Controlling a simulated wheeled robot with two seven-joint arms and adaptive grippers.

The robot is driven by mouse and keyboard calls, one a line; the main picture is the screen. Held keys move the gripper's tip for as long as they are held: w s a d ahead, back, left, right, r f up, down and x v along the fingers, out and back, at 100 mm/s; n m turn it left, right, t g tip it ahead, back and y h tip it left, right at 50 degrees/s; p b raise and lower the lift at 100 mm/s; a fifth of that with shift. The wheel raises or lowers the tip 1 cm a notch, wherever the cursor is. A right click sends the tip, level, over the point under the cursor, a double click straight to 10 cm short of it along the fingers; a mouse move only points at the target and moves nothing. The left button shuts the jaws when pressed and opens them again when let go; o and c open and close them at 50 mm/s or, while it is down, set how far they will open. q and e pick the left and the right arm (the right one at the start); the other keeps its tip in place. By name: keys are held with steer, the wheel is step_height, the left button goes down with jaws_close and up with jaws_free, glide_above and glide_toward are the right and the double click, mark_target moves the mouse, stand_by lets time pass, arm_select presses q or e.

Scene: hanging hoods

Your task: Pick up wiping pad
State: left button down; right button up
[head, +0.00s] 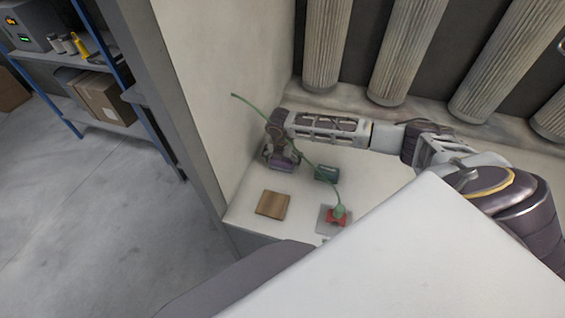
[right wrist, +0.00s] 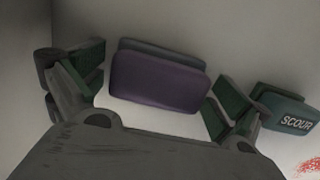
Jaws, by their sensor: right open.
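A purple pad with a grey-blue layer behind it, likely the wiping pad (right wrist: 158,82), lies between the spread green-lined fingers of my right gripper (right wrist: 160,92) in the right wrist view. Clear gaps show between the pad and the fingers on both sides. In the head view my right gripper (head: 281,156) is low over the white surface near the wall corner, and the purple pad cannot be made out there. A dark green pad marked SCOUR (right wrist: 286,107) lies just right of the fingers; it also shows in the head view (head: 326,174). My left gripper is not in view.
A thin green stalk (head: 299,155) crosses near the gripper. A wall (head: 210,90) stands left; ribbed columns (head: 408,50) stand behind.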

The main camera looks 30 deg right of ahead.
steer(key=shift+c, duration=0.3)
steer(key=c, duration=0.9)
steer(key=shift+r, duration=5.05)
steer(key=o, duration=0.4)
steer(key=shift+c, duration=1.3)
